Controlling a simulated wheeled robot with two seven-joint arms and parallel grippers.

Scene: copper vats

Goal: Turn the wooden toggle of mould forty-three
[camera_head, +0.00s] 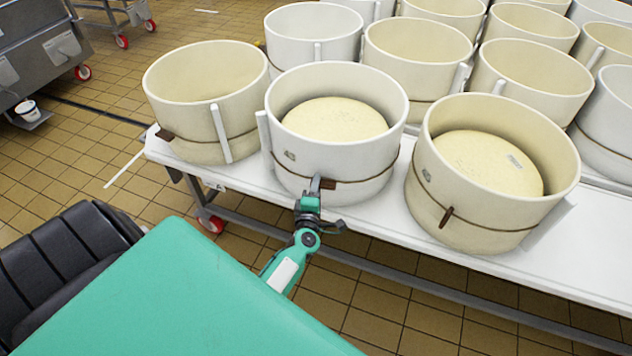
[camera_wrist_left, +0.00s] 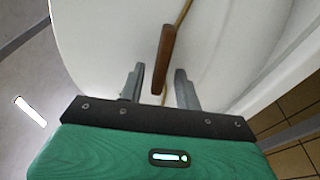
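The wooden toggle (camera_head: 328,184) is a short brown bar on a cord around the front middle white mould (camera_head: 345,170). My left gripper (camera_head: 316,184) is at the mould's front wall, by the toggle's left end. In the left wrist view, my left gripper (camera_wrist_left: 160,82) is open, and the toggle (camera_wrist_left: 165,48) runs lengthwise, its near end between the two fingers. I see no clear contact with either finger. My right gripper is not in view.
Cream moulds with cords stand left (camera_head: 208,110) and right (camera_head: 490,180) of the middle one; the right one has its own brown toggle (camera_head: 446,216). They stand on a white table (camera_head: 590,255). More moulds crowd behind. The tiled floor (camera_head: 75,165) at left is mostly clear.

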